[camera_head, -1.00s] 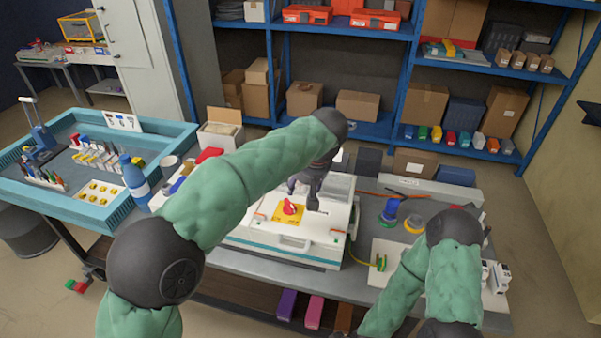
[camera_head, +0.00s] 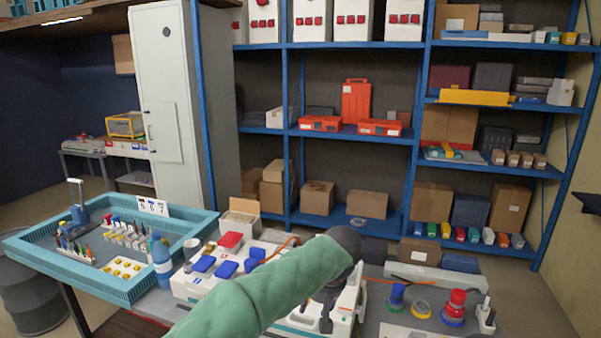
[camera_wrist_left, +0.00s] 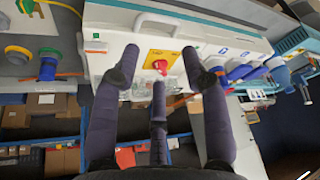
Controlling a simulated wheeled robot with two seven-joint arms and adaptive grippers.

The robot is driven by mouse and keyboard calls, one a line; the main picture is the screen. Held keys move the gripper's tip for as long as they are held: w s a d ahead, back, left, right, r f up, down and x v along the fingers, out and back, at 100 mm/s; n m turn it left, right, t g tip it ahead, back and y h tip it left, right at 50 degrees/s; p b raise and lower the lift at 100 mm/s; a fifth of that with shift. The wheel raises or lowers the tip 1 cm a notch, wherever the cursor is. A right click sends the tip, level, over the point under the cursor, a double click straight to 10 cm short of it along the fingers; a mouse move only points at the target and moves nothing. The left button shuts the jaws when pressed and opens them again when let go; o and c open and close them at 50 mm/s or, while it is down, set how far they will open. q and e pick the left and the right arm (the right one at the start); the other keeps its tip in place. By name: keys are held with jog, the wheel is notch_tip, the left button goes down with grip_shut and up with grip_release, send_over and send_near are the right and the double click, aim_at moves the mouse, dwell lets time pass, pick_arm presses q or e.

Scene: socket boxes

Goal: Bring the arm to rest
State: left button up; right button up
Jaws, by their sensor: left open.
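My left gripper (camera_head: 325,312) hangs over a white box on the bench, partly behind my green-sleeved left forearm. In the left wrist view the gripper (camera_wrist_left: 160,58) has its dark fingers spread apart, with nothing held between them. Beyond the fingers is the white box (camera_wrist_left: 105,60) with a red knob (camera_wrist_left: 160,66) on a yellow plate (camera_wrist_left: 163,56). The third finger overlaps the knob's lower edge in that view; I cannot tell whether it touches. In the head view the knob is hidden. My right gripper is out of view.
Blue-lidded sockets (camera_head: 227,268) sit on a white box at the left of my forearm. A teal tray (camera_head: 115,283) stands further left, with a blue bottle (camera_head: 162,265) by it. Red stacked rings (camera_head: 455,305) stand on the right. Blue shelving (camera_head: 350,133) stands behind.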

pick_arm(q)
jog(key=s+a+f+m+g+h, duration=0.1)
jog(key=s+a+f, duration=0.1)
jog(key=f, duration=0.9)
jog(key=s+a+f+m+g+h, duration=0.1)
jog(key=s+f+m+g+h, duration=0.15)
jog(key=f, duration=0.75)
jog(key=s+a+f+m+h, duration=0.1)
jog(key=s+a+f, duration=0.15)
jog(key=f, duration=0.85)
jog(key=s+a+f+h, duration=0.1)
jog(key=s+a+f, duration=0.3)
jog(key=s+f, duration=0.3)
jog(key=s+a+f+n, duration=0.1)
jog(key=s+a+f, duration=0.2)
jog(key=s+f, duration=0.4)
jog(key=s, duration=0.8)
jog(key=shift+s+a+f+h, duration=0.15)
jog(key=shift+a+f+h, duration=0.1)
jog(key=shift+a+h, duration=0.15)
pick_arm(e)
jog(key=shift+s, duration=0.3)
pick_arm(q)
jog(key=shift+c, duration=0.2)
